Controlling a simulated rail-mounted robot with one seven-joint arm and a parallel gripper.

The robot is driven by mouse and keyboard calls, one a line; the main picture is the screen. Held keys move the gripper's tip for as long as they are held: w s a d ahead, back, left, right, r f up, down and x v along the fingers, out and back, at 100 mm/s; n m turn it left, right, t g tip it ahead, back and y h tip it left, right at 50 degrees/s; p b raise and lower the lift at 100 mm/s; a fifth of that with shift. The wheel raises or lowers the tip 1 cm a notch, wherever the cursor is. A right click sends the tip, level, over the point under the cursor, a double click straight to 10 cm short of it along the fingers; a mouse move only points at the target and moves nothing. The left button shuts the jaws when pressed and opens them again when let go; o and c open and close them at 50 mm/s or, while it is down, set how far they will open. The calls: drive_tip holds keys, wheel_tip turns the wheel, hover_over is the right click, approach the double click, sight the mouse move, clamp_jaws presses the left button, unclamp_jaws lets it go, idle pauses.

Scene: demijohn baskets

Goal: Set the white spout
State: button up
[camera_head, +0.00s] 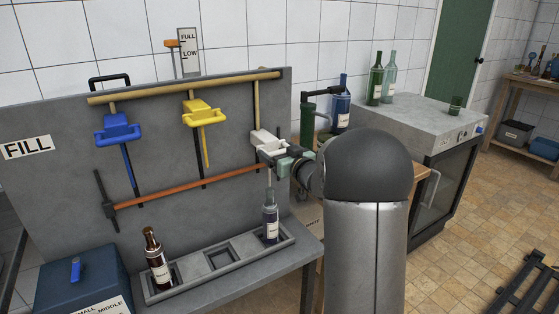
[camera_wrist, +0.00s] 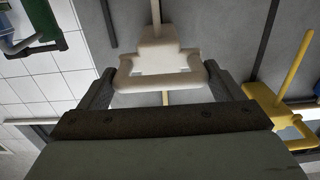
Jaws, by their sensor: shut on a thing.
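The white spout (camera_head: 263,139) is at the right end of the grey panel, below the wooden rail (camera_head: 190,88). My gripper (camera_head: 281,152) reaches it from the right and is shut on its looped handle. In the wrist view the white spout (camera_wrist: 158,58) sits between the two fingers of my gripper (camera_wrist: 158,72), with its stem running up. The blue spout (camera_head: 117,128) and yellow spout (camera_head: 204,113) hang to its left. A bluish bottle (camera_head: 270,222) stands upright below the white spout, in the tray's right slot. My gripper partly hides the spout's lower end.
A dark brown bottle (camera_head: 158,262) stands in the left slot of the grey tray (camera_head: 196,284); a middle slot is empty. An orange-brown bar (camera_head: 170,189) crosses the panel below the spouts. A blue box (camera_head: 82,281) is front left. A green cylinder (camera_head: 307,124) stands behind my gripper.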

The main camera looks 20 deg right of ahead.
wheel_tip(320, 180, up, 14)
drive_tip(key=p, duration=0.7)
drive_tip(key=shift+p, duration=0.4)
drive_tip(key=shift+r, duration=0.15)
drive_tip(key=o, duration=1.2)
drive_tip(key=shift+r, duration=0.1)
drive_tip(key=s, duration=0.5)
drive_tip(key=s+d, duration=0.1)
drive_tip(key=s, duration=0.5)
drive_tip(key=s+d+b, duration=0.1)
drive_tip(key=s, duration=0.5)
drive_tip(key=shift+s, duration=0.2)
drive_tip(key=shift+w+a, duration=0.1)
